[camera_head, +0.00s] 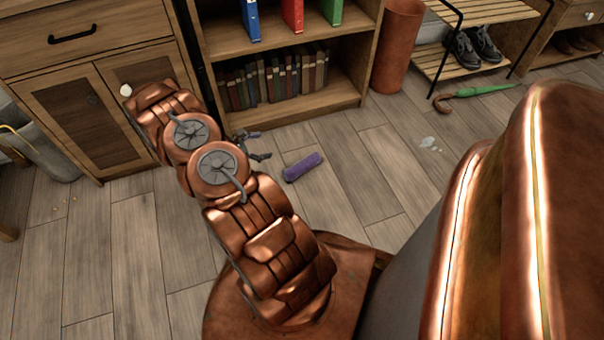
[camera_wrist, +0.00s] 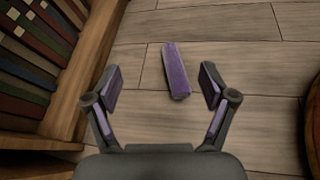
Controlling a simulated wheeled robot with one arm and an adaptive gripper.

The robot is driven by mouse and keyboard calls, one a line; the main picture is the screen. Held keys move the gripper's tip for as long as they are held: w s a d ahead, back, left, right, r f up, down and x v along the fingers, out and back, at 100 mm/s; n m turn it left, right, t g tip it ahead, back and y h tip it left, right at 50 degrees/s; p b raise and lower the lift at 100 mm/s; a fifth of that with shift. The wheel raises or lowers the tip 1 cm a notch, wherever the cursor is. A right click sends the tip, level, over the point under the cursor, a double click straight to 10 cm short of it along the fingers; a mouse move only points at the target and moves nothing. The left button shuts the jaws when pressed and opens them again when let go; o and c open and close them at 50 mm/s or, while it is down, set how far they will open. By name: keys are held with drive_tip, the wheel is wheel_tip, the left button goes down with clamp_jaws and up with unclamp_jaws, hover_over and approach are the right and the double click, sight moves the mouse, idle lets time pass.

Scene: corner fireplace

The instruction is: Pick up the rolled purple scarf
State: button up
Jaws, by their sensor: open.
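The rolled purple scarf (camera_head: 303,167) lies on the wooden floor in front of the bookcase. It also shows in the wrist view (camera_wrist: 175,70), lengthwise, ahead of and between my fingertips. My gripper (camera_head: 256,146) is left of the scarf in the head view, partly hidden behind my copper arm. In the wrist view my gripper (camera_wrist: 161,88) is open, with its two fingers spread wide and nothing held. The scarf's near end shows between the finger pads, apart from both. I cannot tell the exact height of my gripper above the floor.
The bookcase (camera_head: 350,98) with books stands behind the scarf and runs along the left of the wrist view. A wooden cabinet (camera_head: 110,165) is at left. A green umbrella (camera_head: 488,90) and a pale patch (camera_head: 430,144) lie on the floor at right. Floor around the scarf is clear.

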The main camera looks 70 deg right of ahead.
sight(293, 171)
drive_tip(key=s+f+n+b, duration=0.1)
drive_tip(key=f+b, duration=0.1)
drive_tip(key=f, duration=0.4)
drive_tip(key=s+d+f+n+b, duration=0.1)
drive_tip(key=f+b, duration=0.1)
drive_tip(key=f, duration=0.5)
drive_tip(key=s+d+f+n+t+b, duration=0.1)
drive_tip(key=s+f+b, duration=0.1)
drive_tip(key=f, duration=0.5)
drive_tip(key=shift+d+f+h, duration=0.1)
drive_tip(key=shift+d+h, duration=0.05)
drive_tip(key=shift+h, duration=0.25)
drive_tip(key=shift+s+d+f, duration=0.1)
drive_tip(key=shift+d+f, duration=0.05)
drive_tip(key=shift+f, duration=0.05)
drive_tip(key=b+x, duration=0.4)
drive_tip(key=x, duration=0.2)
drive_tip(key=shift+s+d+f, duration=0.2)
drive_tip(key=shift+s+d, duration=0.15)
drive_tip(key=shift+d, duration=0.2)
drive_tip(key=shift+c, duration=0.4)
drive_tip(key=c, duration=1.2)
